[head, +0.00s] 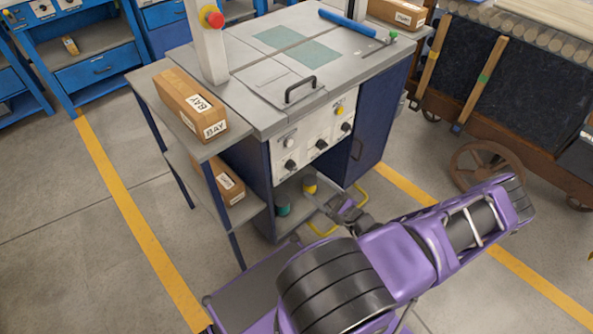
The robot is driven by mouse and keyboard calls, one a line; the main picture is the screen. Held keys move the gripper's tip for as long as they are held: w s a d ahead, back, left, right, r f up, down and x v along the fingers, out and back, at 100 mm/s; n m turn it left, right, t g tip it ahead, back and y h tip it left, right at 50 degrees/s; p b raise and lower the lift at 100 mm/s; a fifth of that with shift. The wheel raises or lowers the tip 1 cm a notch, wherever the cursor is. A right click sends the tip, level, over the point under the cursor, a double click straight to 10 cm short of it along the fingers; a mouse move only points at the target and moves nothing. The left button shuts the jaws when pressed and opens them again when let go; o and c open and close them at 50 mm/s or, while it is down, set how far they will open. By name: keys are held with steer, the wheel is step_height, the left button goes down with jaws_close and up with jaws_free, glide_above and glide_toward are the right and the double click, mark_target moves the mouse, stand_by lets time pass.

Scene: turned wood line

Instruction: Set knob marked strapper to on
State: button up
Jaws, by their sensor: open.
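A white control panel (315,134) is on the front of the grey-topped cabinet. Its lower row has three black knobs: a left knob (291,165), a middle knob (321,145) and a right knob (346,127). Above them are a white button (289,142) and a yellow button (339,110). The labels are too small to read, so I cannot tell which knob is marked strapper or how each is set. My gripper (322,198) is open, below and in front of the panel, apart from the knobs. Its fingertips are small and hard to make out.
An open shelf under the panel holds a yellow-topped item (309,184) and a teal item (283,206), near my gripper. Cardboard boxes (190,103) sit on the left side shelves. A black handle (300,88) rises from the top. A wheeled wooden cart (480,150) stands at right.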

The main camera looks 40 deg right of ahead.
mark_target(295, 169)
steer(key=w, duration=0.6)
steer(key=w+b, duration=0.1)
steer(key=w, duration=0.2)
steer(key=shift+w+a, duration=0.35)
steer(key=shift+a, duration=0.05)
steer(key=shift+c, duration=0.3)
jaws_close()
